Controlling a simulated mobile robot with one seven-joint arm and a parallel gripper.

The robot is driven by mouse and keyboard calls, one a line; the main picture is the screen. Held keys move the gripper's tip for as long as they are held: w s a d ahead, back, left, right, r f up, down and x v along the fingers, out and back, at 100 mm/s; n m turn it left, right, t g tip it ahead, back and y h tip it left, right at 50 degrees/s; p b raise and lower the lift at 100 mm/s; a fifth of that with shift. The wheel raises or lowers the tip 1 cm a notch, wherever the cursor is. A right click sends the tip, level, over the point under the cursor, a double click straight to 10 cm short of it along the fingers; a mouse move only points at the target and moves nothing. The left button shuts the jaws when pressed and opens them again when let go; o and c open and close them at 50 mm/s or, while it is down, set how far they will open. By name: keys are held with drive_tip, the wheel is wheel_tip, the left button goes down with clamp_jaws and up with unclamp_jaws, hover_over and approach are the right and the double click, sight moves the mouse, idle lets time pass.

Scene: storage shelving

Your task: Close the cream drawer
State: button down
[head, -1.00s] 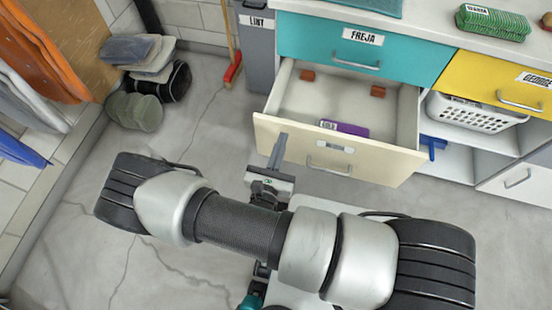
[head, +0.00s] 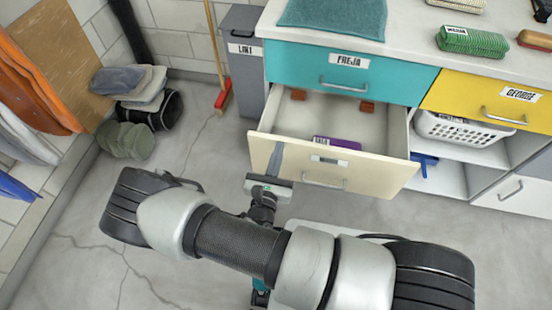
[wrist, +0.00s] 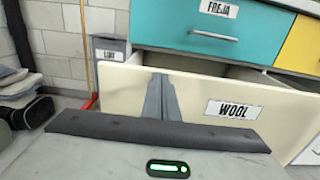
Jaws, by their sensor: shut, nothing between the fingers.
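The cream drawer (head: 380,168) is pulled out below the teal FREJA drawer (head: 390,73). Its front also shows in the wrist view (wrist: 200,93), with a WOOL label. Inside are a purple item (head: 337,143) and two small red-brown blocks (head: 298,95). My gripper (head: 275,152) is shut and empty, its fingers upright in front of the left part of the drawer front. In the wrist view the fingers (wrist: 162,92) overlap the drawer front left of the label. I cannot tell whether they touch it.
A grey LINT bin (head: 238,75) and a red broom (head: 222,98) stand left of the drawer. A white basket (head: 462,130) sits on the shelf at right, below the yellow GEORGE drawer (head: 470,100).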

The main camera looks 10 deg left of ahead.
drive_tip(key=w+b, duration=0.1)
drive_tip(key=w, duration=2.2)
drive_tip(key=shift+w+d+r, duration=0.2)
drive_tip(key=shift+w+d, duration=0.05)
drive_tip(key=shift+d, duration=0.15)
drive_tip(key=shift+r, duration=0.1)
